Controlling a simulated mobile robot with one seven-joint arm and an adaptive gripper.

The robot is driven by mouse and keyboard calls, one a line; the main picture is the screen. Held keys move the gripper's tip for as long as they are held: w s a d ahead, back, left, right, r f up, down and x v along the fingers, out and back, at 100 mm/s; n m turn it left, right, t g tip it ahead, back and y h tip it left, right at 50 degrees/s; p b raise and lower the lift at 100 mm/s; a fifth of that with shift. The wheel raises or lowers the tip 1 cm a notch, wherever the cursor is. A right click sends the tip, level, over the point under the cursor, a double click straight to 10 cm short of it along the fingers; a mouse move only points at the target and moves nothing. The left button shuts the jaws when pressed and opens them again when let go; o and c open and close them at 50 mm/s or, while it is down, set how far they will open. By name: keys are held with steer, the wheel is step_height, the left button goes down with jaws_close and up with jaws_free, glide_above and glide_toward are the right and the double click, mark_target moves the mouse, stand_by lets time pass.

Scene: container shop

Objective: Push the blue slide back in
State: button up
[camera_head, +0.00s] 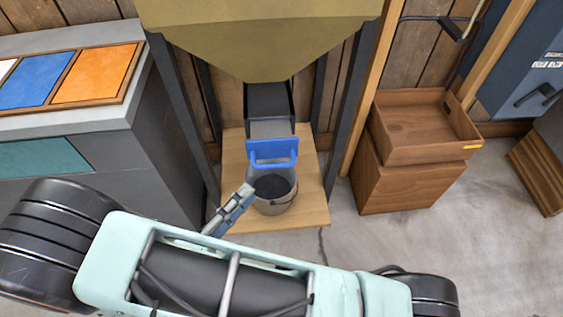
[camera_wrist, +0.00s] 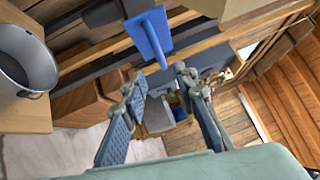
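The blue slide (camera_head: 273,150) has an upright blue front with a bar handle. Its grey plate sticks out of the dark chute under the hopper, above the bucket. In the wrist view the blue slide (camera_wrist: 150,38) shows beyond my fingertips, at the upper middle. My gripper (camera_head: 247,190) is just left of the bucket in the head view, below and to the left of the slide's handle. In the wrist view my gripper (camera_wrist: 158,76) has its two fingers spread with nothing between them. It appears apart from the slide.
A grey bucket (camera_head: 283,203) with dark contents stands on a wooden board (camera_head: 312,215) under the slide. The olive hopper (camera_head: 255,35) hangs above, between dark legs. A grey counter (camera_head: 150,130) is at left. A wooden crate (camera_head: 420,150) on a box is at right.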

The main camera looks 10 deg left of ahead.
mark_target(274, 163)
steer(key=b+x, duration=0.2)
steer(key=x, duration=0.8)
steer(key=shift+w+d+r, duration=0.15)
steer(key=shift+w+d, duration=0.05)
jaws_close()
